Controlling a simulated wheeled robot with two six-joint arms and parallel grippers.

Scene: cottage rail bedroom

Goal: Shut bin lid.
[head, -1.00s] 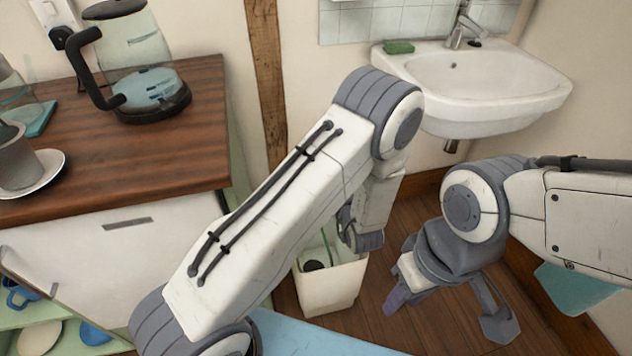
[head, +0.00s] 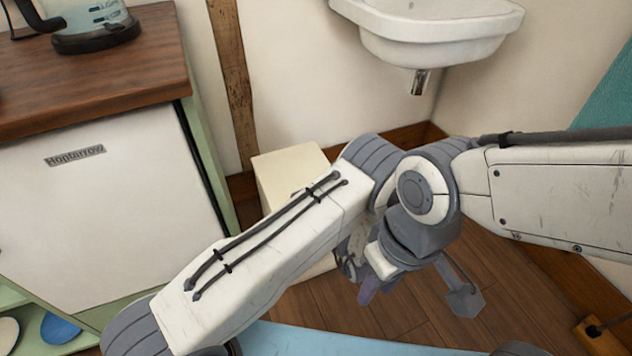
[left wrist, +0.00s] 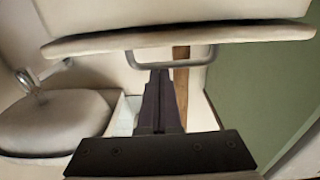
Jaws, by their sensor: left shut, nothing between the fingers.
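The cream bin (head: 315,266) stands on the floor by the wall, partly hidden behind my left arm in the head view. Its pale lid (head: 285,168) shows as a flat panel over the top of the bin. I cannot tell whether it is fully down. My left gripper (left wrist: 160,80) is shut and empty in the left wrist view. Its tips are close to a grey metal bar (left wrist: 170,62) below a cream panel edge; I cannot tell if they touch. My right gripper (head: 417,296) is open and empty, right of the bin.
A white cabinet (head: 100,220) with a wooden top (head: 90,85) stands left of the bin. A washbasin (head: 440,35) hangs on the wall to the upper right. Wooden floor (head: 500,290) is open at the lower right.

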